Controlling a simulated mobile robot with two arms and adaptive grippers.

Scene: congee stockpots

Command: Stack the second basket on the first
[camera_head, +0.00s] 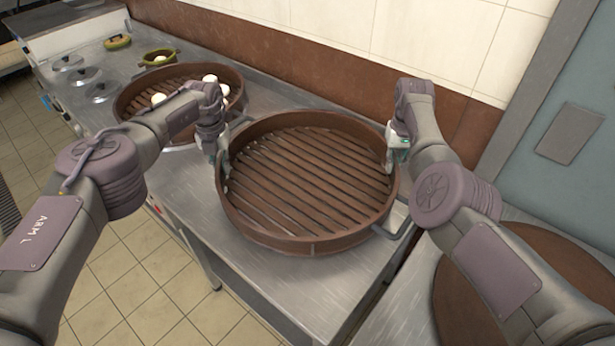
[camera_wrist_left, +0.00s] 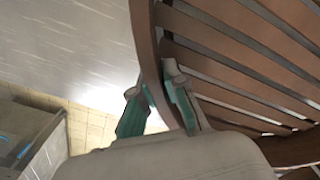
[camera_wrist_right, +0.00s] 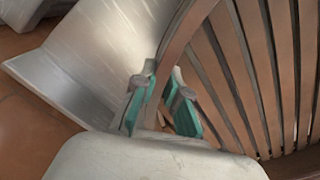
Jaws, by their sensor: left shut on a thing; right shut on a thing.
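A round brown slatted basket (camera_head: 312,245) with no buns in it is at the middle of the head view. My left gripper (camera_head: 222,162) is shut on its left rim, and my right gripper (camera_head: 396,152) is shut on its right rim. The left wrist view shows the rim (camera_wrist_left: 147,38) between the fingers, as does the right wrist view (camera_wrist_right: 181,36). Another brown slatted basket (camera_head: 160,76) at the back left holds several white round buns; my left arm partly hides it. I cannot tell whether the held basket touches what is below it.
Metal side handles (camera_head: 400,228) show beside the held basket, from something mostly hidden under it. A steel counter (camera_head: 270,290) runs along the tiled wall. A brown round board or lid (camera_head: 545,245) lies at the right. Small lidded pots (camera_head: 100,90) and bowls (camera_head: 158,56) stand at the far left.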

